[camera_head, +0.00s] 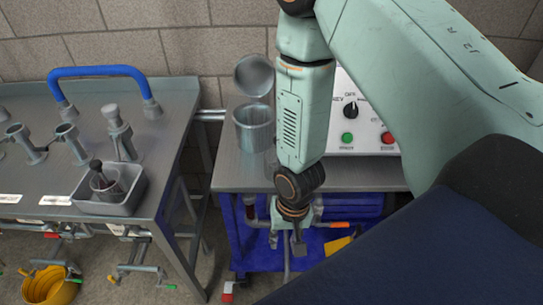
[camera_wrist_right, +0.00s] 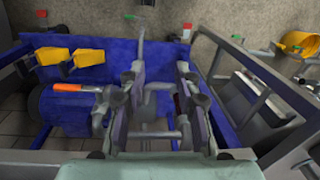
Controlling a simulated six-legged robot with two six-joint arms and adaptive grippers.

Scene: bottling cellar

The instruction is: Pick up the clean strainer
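No thing in view can be told for certain as the clean strainer. A round grey metal piece (camera_head: 254,75) stands tilted above a grey metal pot (camera_head: 254,126) at the back of the right-hand bench; I cannot tell whether it is a lid or a strainer. My right gripper (camera_head: 290,238) hangs low in front of that bench's edge, partly hidden by its own wrist. In the right wrist view its two fingers (camera_wrist_right: 157,92) are apart, with nothing seen held between them, above the blue lower shelf. My left gripper is out of view.
A grey tray (camera_head: 128,203) with a cup sits on the left metal bench (camera_head: 60,166). A control box (camera_head: 368,148) stands on the right-hand bench (camera_head: 232,176). A yellow bucket (camera_head: 50,288) is on the floor. Yellow pieces (camera_wrist_right: 87,57) and an orange-handled tool (camera_wrist_right: 72,87) are low down.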

